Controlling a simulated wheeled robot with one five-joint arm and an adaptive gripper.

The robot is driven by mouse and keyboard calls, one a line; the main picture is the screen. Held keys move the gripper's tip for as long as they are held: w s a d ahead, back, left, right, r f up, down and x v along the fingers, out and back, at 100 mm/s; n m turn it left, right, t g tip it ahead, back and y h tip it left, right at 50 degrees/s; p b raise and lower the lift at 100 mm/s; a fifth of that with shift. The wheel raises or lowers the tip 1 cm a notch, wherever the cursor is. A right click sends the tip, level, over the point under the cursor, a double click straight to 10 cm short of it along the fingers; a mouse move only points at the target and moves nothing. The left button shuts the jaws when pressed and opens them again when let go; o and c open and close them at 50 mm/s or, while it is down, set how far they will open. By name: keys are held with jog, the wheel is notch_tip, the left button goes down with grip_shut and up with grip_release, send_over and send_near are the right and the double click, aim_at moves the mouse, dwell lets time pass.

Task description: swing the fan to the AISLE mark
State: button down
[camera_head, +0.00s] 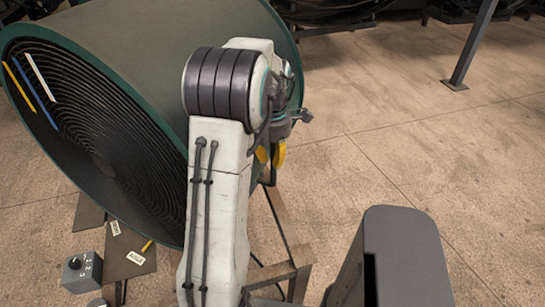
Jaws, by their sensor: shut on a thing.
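The fan (190,45) is a large dark green drum at the left, its round grille (85,125) facing left and toward me. Three coloured streamers, yellow, blue and white, lie across the grille. A pale tag that seems to read AISLE (136,258) is on a dark plate below the fan. A second small tag (115,228) lies farther back, and a yellow pointer (147,246) shows between them. My gripper (271,155), with yellow parts, is mostly hidden behind my arm at the fan's right side. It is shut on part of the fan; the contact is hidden.
A grey control box (82,271) with a numbered knob stands at the lower left. The fan's brown metal stand (280,225) reaches the floor beside my arm. A dark post (472,45) stands at the upper right. The floor at the right is clear.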

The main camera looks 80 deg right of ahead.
jog(key=c, duration=1.2)
grip_release()
jog(key=shift+f, duration=0.15)
notch_tip(320, 180, up, 10)
jog(key=shift+d+f, duration=0.1)
jog(key=shift+s+r, duration=0.1)
jog(key=shift+r, duration=1.05)
